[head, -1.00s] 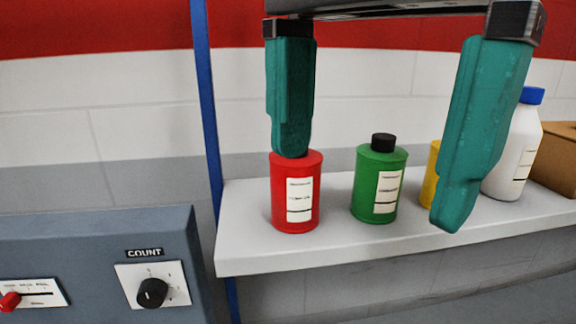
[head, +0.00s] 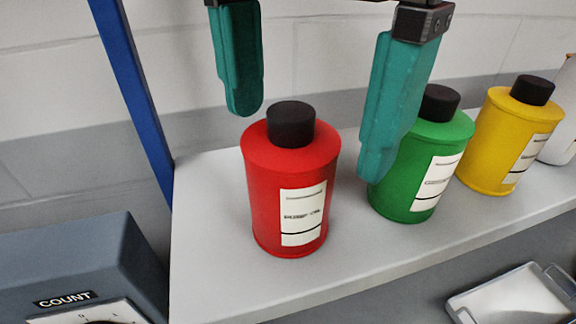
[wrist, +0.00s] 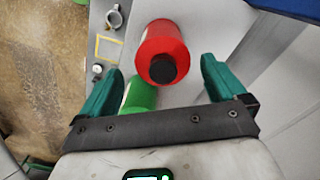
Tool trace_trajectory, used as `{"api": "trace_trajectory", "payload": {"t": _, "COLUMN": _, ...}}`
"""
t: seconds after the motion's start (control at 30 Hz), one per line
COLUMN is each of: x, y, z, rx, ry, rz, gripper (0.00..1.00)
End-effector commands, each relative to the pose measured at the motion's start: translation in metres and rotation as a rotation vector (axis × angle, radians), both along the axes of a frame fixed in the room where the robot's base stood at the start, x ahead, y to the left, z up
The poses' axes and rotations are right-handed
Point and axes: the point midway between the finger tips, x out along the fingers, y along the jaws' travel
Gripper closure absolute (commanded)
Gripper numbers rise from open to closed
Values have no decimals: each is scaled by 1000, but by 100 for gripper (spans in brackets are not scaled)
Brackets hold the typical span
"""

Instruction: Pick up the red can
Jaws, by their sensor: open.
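The red can (head: 262,195) stands upright on the shelf with a black cap and a white label. In the wrist view the red can (wrist: 163,45) is ahead of the jaws, its cap between the lines of the two fingers. My gripper (head: 312,142) is open and empty, with teal fingers. In the head view its left finger is at the upper left of the can and its right finger is to the right, in front of the green can. It also shows in the wrist view (wrist: 162,80). I see no contact with the red can.
A green can (head: 396,196) stands just right of the red one, partly behind my right finger. A yellow can (head: 492,140) and a white bottle (head: 568,120) follow along the shelf (head: 210,285). A blue post (head: 135,90) and a grey control box (head: 80,260) are left.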

Motion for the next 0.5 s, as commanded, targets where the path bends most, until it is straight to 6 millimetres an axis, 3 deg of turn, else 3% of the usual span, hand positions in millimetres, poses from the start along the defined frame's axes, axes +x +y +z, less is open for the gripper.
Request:
{"api": "trace_trajectory", "payload": {"t": 0.17, "x": 0, "y": 1, "z": -10, "rx": 1, "ry": 1, "rz": 1, "gripper": 3}}
{"api": "trace_trajectory", "payload": {"t": 0.5, "x": 1, "y": 7, "z": -53, "rx": 1, "ry": 0, "rz": 0, "gripper": 3}}
